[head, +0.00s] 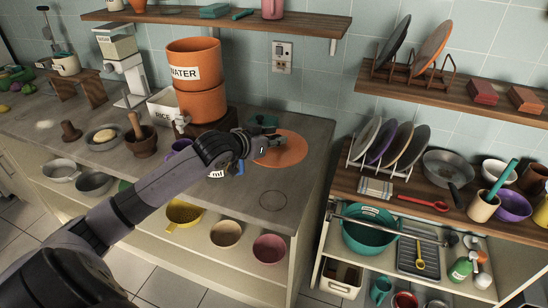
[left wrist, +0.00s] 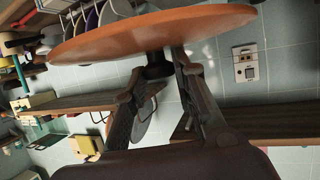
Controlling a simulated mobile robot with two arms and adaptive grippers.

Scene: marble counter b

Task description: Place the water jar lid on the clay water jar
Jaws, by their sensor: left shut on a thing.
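The clay water jar (head: 193,65) is an orange, two-part pot labelled WATER, with its top open, on a dark wooden stand at the back of the counter. A tap sticks out of its lower part. The water jar lid (head: 286,153) is a flat orange disc to the right of the jar, apart from it. My left gripper (head: 262,143) is shut on the lid's dark knob. In the left wrist view the lid (left wrist: 150,32) spans the top, with the knob between both fingers (left wrist: 163,62). I cannot tell its height above the counter. My right gripper is not in view.
A teal lidded pot (head: 263,121) stands just behind the lid. The RICE container (head: 163,105) and a mortar (head: 140,138) stand left of the jar. A wooden shelf (head: 225,19) runs above the jar.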

